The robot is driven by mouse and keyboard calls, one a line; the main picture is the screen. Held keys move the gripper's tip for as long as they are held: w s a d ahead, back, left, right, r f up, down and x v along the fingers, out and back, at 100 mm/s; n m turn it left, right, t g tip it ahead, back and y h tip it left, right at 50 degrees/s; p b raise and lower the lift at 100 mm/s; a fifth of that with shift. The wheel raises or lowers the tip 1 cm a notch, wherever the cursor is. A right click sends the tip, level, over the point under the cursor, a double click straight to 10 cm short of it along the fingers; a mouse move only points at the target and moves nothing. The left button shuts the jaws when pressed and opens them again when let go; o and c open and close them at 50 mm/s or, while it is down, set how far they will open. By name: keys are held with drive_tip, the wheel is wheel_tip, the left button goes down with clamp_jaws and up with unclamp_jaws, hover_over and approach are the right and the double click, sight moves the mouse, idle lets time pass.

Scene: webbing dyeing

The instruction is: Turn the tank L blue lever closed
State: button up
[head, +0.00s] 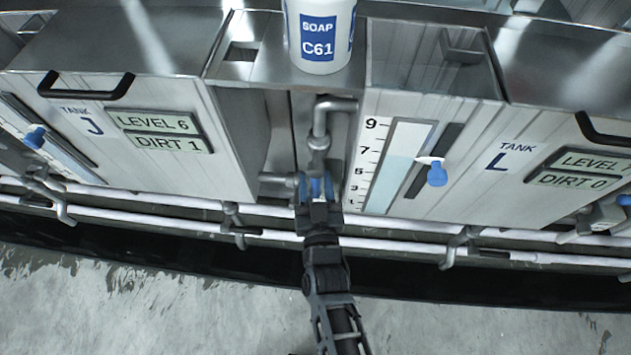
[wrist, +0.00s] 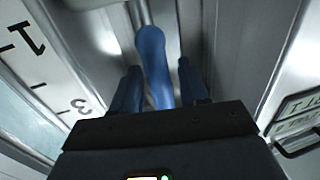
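A blue lever (wrist: 152,60) sits on the pipework in the gap beside tank L (head: 490,165), left of its level scale. In the wrist view it runs up between my two dark fingers. My gripper (head: 317,187) is at the lever in the head view and mostly covers it. The fingers stand on either side of the lever. A narrow gap shows between the lever and the right finger; contact on the left side is unclear. A separate blue knob (head: 437,175) is on tank L's slot, right of the scale.
Tank J (head: 100,125) is left of the gap, with its display and black handle. A metal pipe (head: 320,125) comes down the gap above my gripper. A white soap container (head: 320,40) stands on top. White pipes run along the tank fronts; the floor in front is clear.

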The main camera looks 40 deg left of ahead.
clamp_jaws()
idle(0.3)
drive_tip(key=shift+a+f+b, duration=0.1)
drive_tip(key=shift+b, duration=0.2)
drive_tip(key=shift+s+a+f+m+b, duration=0.1)
drive_tip(key=shift+s+a+m+b, duration=0.25)
drive_tip(key=shift+m+b, duration=0.6)
drive_tip(key=s+a+r+m+t+h+b, duration=0.1)
drive_tip(key=a+r+m+t+b, duration=0.3)
drive_tip(key=m, duration=1.4)
drive_tip(key=shift+s+a+r+h+b, duration=0.2)
drive_tip(key=shift+s+r+h+b, duration=0.2)
drive_tip(key=shift+s+r+b, duration=0.65)
drive_tip(key=shift+w+r+m, duration=0.3)
drive_tip(key=shift+m, duration=0.05)
